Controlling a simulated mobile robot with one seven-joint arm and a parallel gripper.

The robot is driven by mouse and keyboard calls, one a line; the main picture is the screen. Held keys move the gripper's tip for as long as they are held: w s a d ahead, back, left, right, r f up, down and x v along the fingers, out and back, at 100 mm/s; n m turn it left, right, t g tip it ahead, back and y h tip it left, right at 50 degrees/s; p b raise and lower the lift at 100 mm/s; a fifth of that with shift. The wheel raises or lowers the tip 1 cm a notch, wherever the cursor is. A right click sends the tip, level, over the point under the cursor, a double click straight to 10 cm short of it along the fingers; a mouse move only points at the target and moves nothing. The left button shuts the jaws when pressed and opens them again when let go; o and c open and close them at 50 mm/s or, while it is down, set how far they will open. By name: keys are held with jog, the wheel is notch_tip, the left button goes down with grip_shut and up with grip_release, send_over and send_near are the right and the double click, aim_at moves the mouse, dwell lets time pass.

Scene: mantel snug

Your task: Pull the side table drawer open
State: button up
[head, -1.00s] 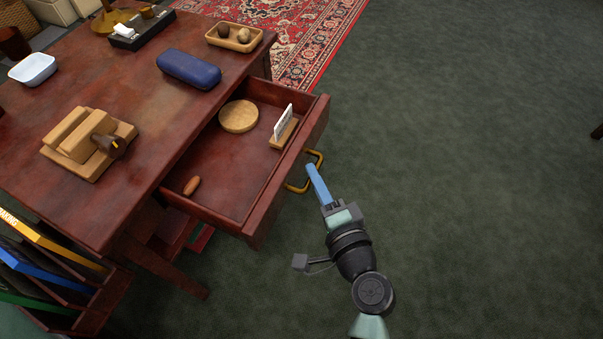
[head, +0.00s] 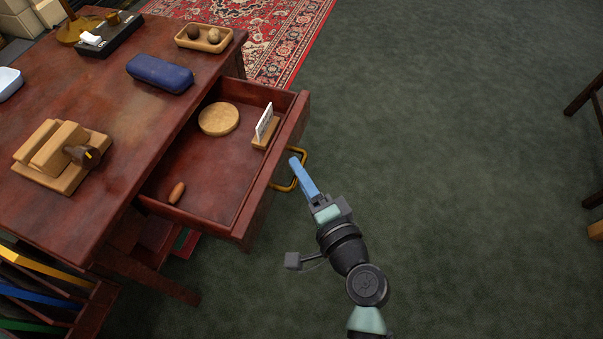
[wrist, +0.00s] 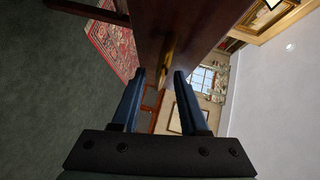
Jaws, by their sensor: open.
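The side table (head: 105,120) is dark reddish wood, and its drawer (head: 240,228) stands well open toward my gripper. A brass loop handle (head: 303,165) is on the drawer front. My gripper (head: 295,162) has blue fingers that reach the handle from the right in the head view. In the wrist view my gripper (wrist: 157,78) is open, with its fingers apart. The brass handle (wrist: 169,55) shows between and just beyond the fingertips, against the dark drawer front (wrist: 185,30). I cannot tell whether a finger touches the handle.
The drawer holds a round wooden disc (head: 218,119), a card in a stand (head: 265,130) and a small brown item (head: 177,193). A blue case (head: 160,73) and a wooden tray (head: 204,38) sit on the tabletop. The green floor (head: 440,170) to the right is clear.

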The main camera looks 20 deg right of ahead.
jog(key=s+d+r+p, duration=0.2)
jog(key=s, duration=1)
jog(key=shift+s, duration=0.35)
jog(key=shift+a, duration=0.1)
